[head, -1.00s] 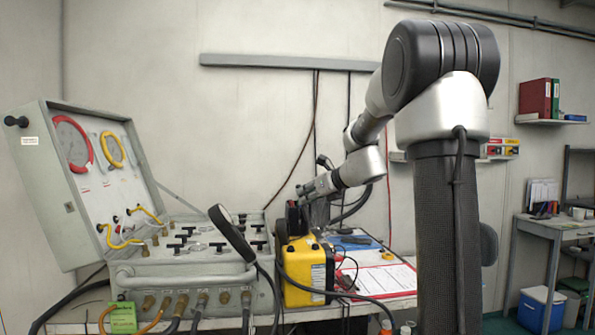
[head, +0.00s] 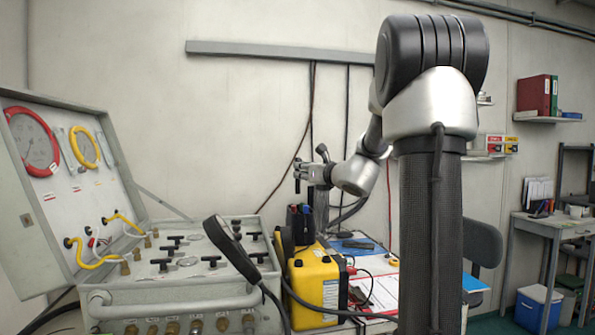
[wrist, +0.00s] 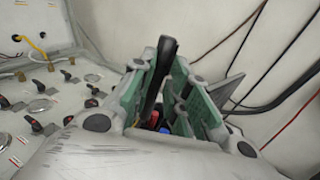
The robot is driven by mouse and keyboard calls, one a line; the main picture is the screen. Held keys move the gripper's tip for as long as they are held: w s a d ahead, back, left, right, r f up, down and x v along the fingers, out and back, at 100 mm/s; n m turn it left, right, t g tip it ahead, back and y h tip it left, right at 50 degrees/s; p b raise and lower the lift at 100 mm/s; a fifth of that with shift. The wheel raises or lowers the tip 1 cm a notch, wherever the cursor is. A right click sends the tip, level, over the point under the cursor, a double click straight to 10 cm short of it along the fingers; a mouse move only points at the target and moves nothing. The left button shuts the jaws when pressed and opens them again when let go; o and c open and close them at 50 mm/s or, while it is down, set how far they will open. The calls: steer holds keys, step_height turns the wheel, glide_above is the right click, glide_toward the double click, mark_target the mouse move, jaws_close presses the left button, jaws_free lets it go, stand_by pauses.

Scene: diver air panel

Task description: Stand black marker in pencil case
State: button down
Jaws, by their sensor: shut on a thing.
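My gripper (head: 304,172) is above the yellow box. In the wrist view its green-padded fingers (wrist: 158,82) are shut on a long black marker (wrist: 153,83). The marker is roughly lengthwise between the pads; its lower end is hard to make out. The dark pencil case (head: 301,225) stands on the yellow box below my gripper, with blue and red pens or markers showing at its top. In the wrist view, red and blue ends (wrist: 160,124) show beyond the fingers; the case itself is mostly hidden there.
The yellow box (head: 312,275) stands beside the grey air panel (head: 170,290), which has its lid open at left. A black handset (head: 232,250) rises in front. Cables run around the box. A clipboard with papers (head: 378,292) and a blue mat (head: 352,244) lie at right.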

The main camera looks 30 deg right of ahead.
mark_target(299, 189)
steer(key=shift+f, duration=2.4)
steer(key=shift+s+f, duration=0.1)
steer(key=shift+f, duration=0.3)
steer(key=shift+f, duration=0.35)
steer(key=shift+f, duration=0.95)
steer(key=shift+f, duration=0.35)
steer(key=shift+f, duration=0.6)
steer(key=c, duration=1.3)
jaws_free()
